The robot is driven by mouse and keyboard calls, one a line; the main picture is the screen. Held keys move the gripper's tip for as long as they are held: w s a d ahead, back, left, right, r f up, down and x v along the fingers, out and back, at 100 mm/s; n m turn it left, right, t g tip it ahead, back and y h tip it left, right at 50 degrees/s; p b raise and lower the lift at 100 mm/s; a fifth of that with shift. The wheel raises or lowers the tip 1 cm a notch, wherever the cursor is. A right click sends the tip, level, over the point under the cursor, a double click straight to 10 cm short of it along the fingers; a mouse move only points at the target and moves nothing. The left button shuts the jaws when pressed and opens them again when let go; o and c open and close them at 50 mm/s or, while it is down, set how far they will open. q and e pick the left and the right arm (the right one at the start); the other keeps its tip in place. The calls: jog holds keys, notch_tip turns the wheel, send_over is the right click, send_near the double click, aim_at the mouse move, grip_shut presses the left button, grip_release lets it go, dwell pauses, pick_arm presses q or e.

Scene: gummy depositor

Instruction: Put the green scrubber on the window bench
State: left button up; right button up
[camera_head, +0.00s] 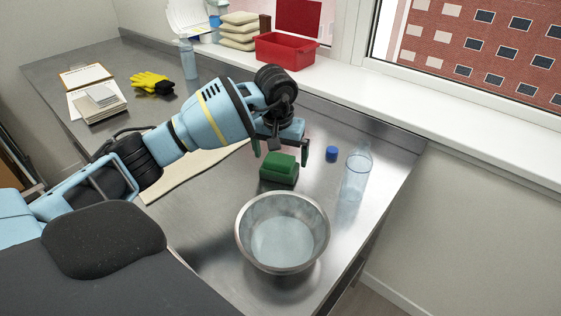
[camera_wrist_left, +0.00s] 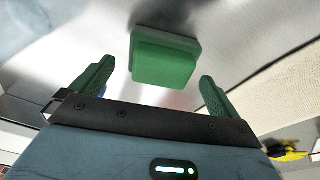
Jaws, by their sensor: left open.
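The green scrubber (camera_head: 279,168) sits on the steel table, between the metal bowl and my left gripper in the head view. My left gripper (camera_head: 280,152) is open just above and behind it, fingers pointing down. In the left wrist view the scrubber (camera_wrist_left: 165,58) shows ahead of and between the two open green fingers (camera_wrist_left: 152,80), with nothing held. The window bench (camera_head: 455,108) is the white sill along the wall behind the table; the stretch to the right of the red bin is bare. My right gripper is not in view.
A metal bowl (camera_head: 282,232) stands in front of the scrubber. A clear bottle (camera_head: 356,174) and a blue cap (camera_head: 332,153) are to its right. A red bin (camera_head: 285,51) and stacked beige pads (camera_head: 239,31) occupy the sill's left part. Yellow gloves (camera_head: 151,82) lie farther left.

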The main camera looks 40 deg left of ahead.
aim_at(279, 162)
pick_arm(q)
notch_tip(279, 162, up, 8)
jog(key=s, duration=0.1)
jog(key=shift+d, duration=0.2)
jog(key=shift+s, duration=0.1)
